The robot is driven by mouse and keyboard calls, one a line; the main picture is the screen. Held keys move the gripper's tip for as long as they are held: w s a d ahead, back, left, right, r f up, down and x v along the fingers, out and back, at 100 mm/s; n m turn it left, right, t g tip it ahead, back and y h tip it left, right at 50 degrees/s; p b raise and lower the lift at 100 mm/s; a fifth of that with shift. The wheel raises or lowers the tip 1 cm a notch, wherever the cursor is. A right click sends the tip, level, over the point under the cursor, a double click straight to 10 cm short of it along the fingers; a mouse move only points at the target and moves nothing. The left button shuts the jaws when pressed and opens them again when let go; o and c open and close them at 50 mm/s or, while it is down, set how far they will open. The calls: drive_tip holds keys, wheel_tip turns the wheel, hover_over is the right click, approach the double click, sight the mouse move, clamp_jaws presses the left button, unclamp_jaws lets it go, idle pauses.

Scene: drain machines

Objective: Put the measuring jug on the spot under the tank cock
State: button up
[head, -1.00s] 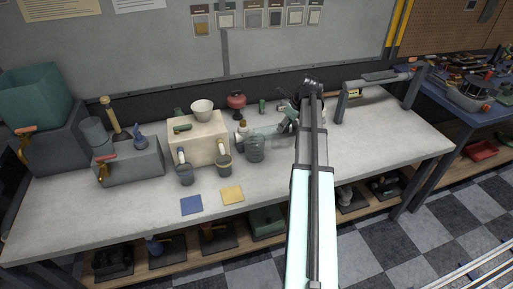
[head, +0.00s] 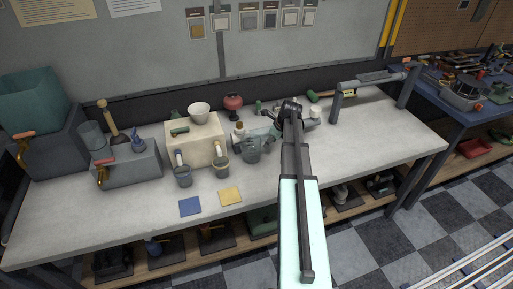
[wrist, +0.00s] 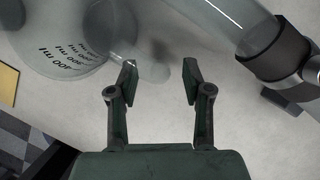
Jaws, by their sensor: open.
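The clear measuring jug (head: 252,149) stands on the bench right of the beige box machine. In the wrist view the jug (wrist: 75,50), with dark ml markings, fills the upper left. My gripper (wrist: 160,70) is open, and the end of the jug's handle (wrist: 151,66) shows between its fingertips; I cannot tell whether they touch. In the head view my arm hides most of my gripper. The teal tank (head: 33,101) stands on a grey block at far left, with an orange-handled cock (head: 23,135) on its front. A clear cylinder (head: 91,140) on a lower block also has a cock (head: 103,161).
Two small cups (head: 183,175) stand under the beige machine's (head: 196,139) spouts. Blue (head: 190,206) and yellow (head: 230,196) squares lie near the bench's front edge. A clear tube with a dark collar (wrist: 274,48) lies right of my gripper. The front left bench is clear.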

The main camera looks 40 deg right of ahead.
drive_tip(key=shift+x, duration=1.3)
clamp_jaws()
drive_tip(key=shift+r, duration=0.15)
